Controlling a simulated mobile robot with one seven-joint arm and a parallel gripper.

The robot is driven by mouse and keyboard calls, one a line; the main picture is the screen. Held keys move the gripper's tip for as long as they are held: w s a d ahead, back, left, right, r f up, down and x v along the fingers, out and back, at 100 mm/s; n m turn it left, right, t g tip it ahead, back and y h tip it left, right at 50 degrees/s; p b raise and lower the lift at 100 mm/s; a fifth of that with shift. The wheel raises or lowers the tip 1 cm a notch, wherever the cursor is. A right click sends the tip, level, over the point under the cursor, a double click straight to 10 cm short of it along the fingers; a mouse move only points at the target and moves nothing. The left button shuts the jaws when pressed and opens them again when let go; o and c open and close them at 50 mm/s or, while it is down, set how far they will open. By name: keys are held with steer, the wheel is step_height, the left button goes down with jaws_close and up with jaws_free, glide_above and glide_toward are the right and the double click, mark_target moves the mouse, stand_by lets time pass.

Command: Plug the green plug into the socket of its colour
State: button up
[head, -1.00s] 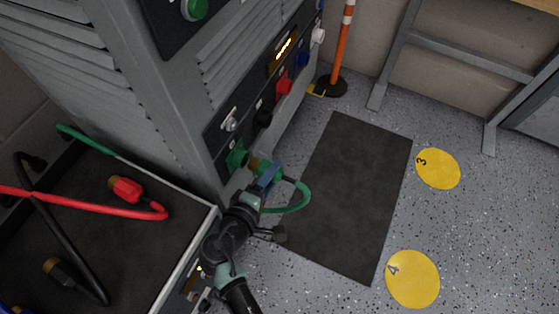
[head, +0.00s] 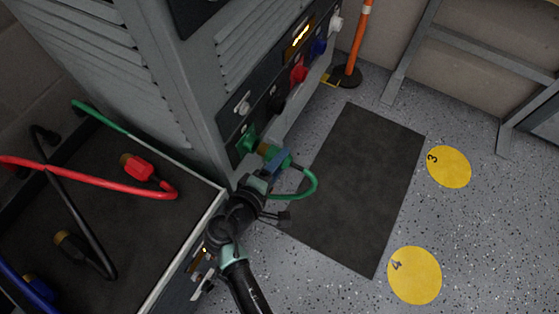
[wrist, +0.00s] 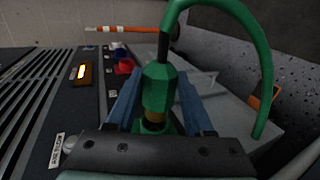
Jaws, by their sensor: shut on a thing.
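The green plug (head: 272,155) is in my gripper (head: 281,162), in front of the cabinet's lower panel. Its brass end (head: 261,149) faces the green socket (head: 247,141) and is very close to it; I cannot tell whether it touches or has entered. In the wrist view the plug (wrist: 158,88) stands between my two blue fingers (wrist: 160,105), with brass below it and part of the green socket (wrist: 150,128) behind. A green cable loops from the plug's back.
Red (head: 299,71), blue (head: 319,45) and white (head: 336,22) sockets line the same panel, with a black one (head: 278,101) beside the green. A tray (head: 190,222) at left holds red (head: 137,166), black and blue plugs. An orange post (head: 358,42) stands beyond. The dark mat (head: 355,190) is clear.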

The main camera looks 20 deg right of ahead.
mark_target(266, 158)
steer(key=shift+w+a+b, duration=0.6)
steer(key=shift+w+a, duration=0.5)
steer(key=shift+w, duration=0.3)
stand_by(0.3)
steer(key=o, duration=1.6)
steer(key=shift+c, duration=0.2)
steer(key=shift+s, duration=0.1)
steer(key=p+v, duration=0.4)
steer(key=v, duration=0.3)
steer(key=shift+r, duration=0.1)
